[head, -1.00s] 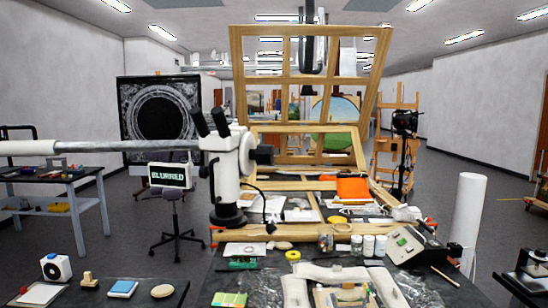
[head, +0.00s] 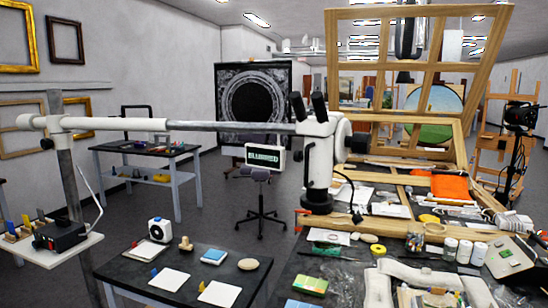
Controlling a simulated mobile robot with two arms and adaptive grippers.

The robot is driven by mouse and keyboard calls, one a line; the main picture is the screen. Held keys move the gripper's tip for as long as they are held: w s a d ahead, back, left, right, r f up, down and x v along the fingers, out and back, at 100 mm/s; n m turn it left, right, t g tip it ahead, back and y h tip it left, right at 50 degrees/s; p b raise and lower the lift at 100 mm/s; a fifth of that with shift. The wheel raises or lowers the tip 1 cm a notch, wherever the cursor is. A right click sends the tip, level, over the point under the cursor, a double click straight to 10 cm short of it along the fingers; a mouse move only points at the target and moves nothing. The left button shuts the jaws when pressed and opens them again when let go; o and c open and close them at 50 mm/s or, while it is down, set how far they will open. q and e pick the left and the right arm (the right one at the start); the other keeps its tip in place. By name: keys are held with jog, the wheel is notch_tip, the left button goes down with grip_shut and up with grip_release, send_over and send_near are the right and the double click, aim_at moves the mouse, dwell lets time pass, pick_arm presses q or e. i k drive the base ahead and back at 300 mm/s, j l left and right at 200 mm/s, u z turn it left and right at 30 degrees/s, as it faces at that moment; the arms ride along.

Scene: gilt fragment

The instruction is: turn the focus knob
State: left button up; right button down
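A white microscope head (head: 318,172) with two black eyepieces hangs at the end of a long horizontal boom (head: 210,126). A dark round knob (head: 357,143), which looks like the focus knob, sticks out from the head's right side. A small sign reading "BLURRED" (head: 266,158) sits just left of the head. A dark screen (head: 252,98) behind shows a black disc with grey texture around it. Neither of my grippers is in view.
A dark side table (head: 180,260) with small items stands front left. A white shelf (head: 52,248) is on the boom's post (head: 70,185). The main worktable (head: 335,275) is cluttered, with a wooden frame (head: 420,90) upright behind. Open floor lies around the stool (head: 260,205).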

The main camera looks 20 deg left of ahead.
aim_at(360, 143)
jog(key=i+l, duration=0.15)
jog(key=l, duration=0.25)
jog(key=i+l+u, duration=0.1)
jog(key=l, duration=0.3)
jog(key=i+l, duration=0.15)
jog(key=l, duration=0.25)
jog(key=i+l+u, duration=0.1)
jog(key=l, duration=0.35)
jog(key=i+l, duration=0.15)
jog(key=l, duration=0.25)
jog(key=i+l+u, duration=0.1)
jog(key=l, duration=0.3)
